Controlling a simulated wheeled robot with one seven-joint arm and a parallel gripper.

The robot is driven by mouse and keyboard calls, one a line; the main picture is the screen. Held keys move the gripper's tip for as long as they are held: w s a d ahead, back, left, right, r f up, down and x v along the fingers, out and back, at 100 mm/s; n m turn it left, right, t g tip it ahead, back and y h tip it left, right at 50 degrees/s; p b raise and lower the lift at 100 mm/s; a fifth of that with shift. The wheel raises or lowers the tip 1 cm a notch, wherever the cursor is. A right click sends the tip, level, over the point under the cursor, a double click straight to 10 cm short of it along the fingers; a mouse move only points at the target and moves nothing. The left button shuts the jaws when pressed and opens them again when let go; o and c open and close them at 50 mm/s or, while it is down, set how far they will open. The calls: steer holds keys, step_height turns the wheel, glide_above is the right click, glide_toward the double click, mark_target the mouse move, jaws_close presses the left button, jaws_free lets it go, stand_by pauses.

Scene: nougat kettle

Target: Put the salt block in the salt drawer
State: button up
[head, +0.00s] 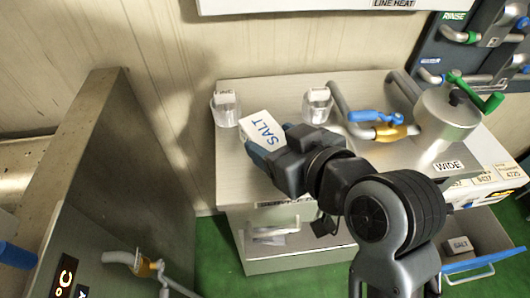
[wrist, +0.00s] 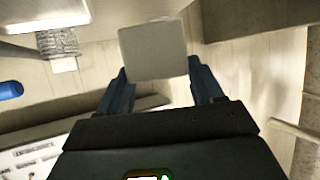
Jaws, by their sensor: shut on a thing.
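The salt block (head: 262,130) is white with "SALT" in blue letters. My gripper (head: 268,153) is shut on it and holds it tilted above the left part of the cabinet top. In the wrist view the block (wrist: 153,52) shows a plain grey face between the two fingers (wrist: 160,82). My arm hides part of the cabinet front.
Two clear jars (head: 224,108) (head: 317,104) stand along the cabinet top (head: 285,90). A pipe with a blue-handled valve (head: 375,117) and a metal kettle (head: 445,118) stand to the right. A tall metal panel (head: 110,170) borders the left. Green floor lies below.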

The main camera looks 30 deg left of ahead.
steer(key=shift+w+a+f, duration=0.1)
steer(key=shift+a+f, duration=0.5)
steer(key=shift+a, duration=0.35)
steer(key=shift+f, duration=1.9)
steer(key=o, duration=1.5)
steer(key=shift+f, duration=0.2)
steer(key=shift+c, duration=0.2)
steer(key=shift+d+r, duration=0.1)
steer(key=shift+r, duration=0.1)
steer(key=v, duration=1.2)
steer(key=shift+f, duration=0.2)
